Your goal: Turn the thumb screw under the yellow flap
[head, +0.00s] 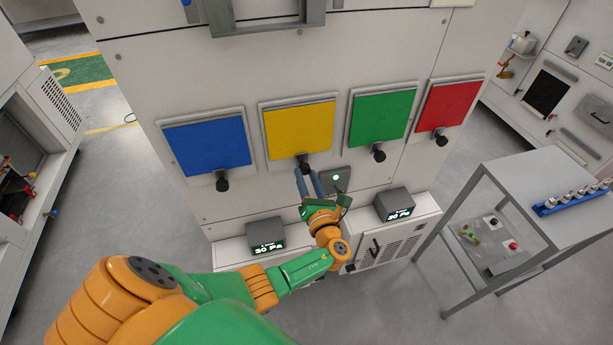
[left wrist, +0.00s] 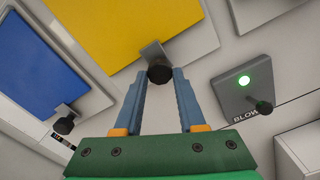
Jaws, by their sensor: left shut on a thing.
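The yellow flap (head: 300,130) is a square panel on the pale cabinet front, second from the left. Its black thumb screw (head: 302,160) sits on a bracket at the flap's lower edge. In the left wrist view the thumb screw (left wrist: 160,74) lies between the blue fingertips, below the yellow flap (left wrist: 130,28). My left gripper (head: 304,171) reaches up from below and is shut on the thumb screw; the fingers hide a little of its sides. It also shows in the left wrist view (left wrist: 160,80). My right gripper is not in view.
A blue flap (head: 207,146), green flap (head: 383,117) and red flap (head: 449,105) have similar black knobs. A grey box with a green light (head: 336,179) sits right of my fingers. Two pressure displays (head: 266,238) (head: 394,204) stand lower. A grey table (head: 560,165) stands right.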

